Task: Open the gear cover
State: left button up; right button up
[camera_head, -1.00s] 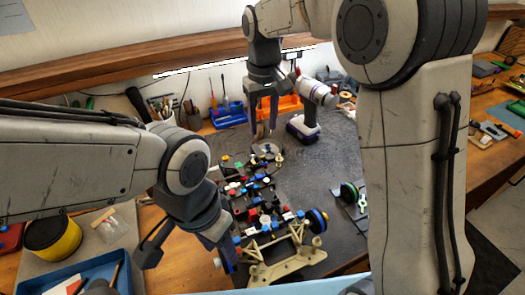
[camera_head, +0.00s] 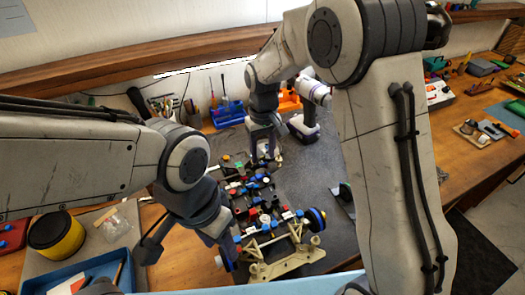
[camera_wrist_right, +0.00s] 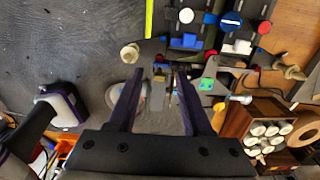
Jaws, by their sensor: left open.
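The RC car chassis (camera_head: 262,215) lies on the dark mat, with its beige frame (camera_head: 285,264) toward me. My right gripper (camera_head: 264,155) is low over the far end of the chassis. In the right wrist view, my right gripper (camera_wrist_right: 160,75) is open, its two fingers apart on either side of a small grey and gold part (camera_wrist_right: 158,92). I cannot tell whether this is the gear cover, or whether the fingers touch anything. A pale rounded part shows by the left finger. My left gripper (camera_head: 230,255) is open at the chassis's near left corner, partly hidden by its wrist.
A white and purple power drill (camera_head: 304,125) stands just right of my right gripper. A blue tool holder (camera_head: 228,113) is behind on the left. A yellow-banded tin (camera_head: 57,236) and a blue tray (camera_head: 104,265) are at the left.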

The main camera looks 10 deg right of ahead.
aim_at(259, 153)
grip_shut()
jog(key=r+g+p, duration=0.1)
jog(key=p, duration=0.2)
jog(key=w+g+p, duration=0.1)
jog(key=p, duration=0.2)
jog(key=r+g+h+p, duration=0.1)
jog(key=p, duration=0.3)
jog(key=shift+w+a+r+g, duration=0.2)
jog(key=shift+a+r+g, duration=0.05)
jog(key=shift+r+g, duration=0.05)
jog(key=shift+w+a+r+g+h+p, duration=0.1)
jog(key=shift+w+g+h+p, duration=0.25)
jog(key=shift+g+p, duration=0.4)
jog(key=shift+w+a+r+g+h, duration=0.1)
jog(key=shift+w+r+g+h, duration=0.2)
jog(key=shift+g, duration=0.35)
jog(key=shift+w, duration=0.1)
jog(key=shift+o, duration=0.3)
grip_release()
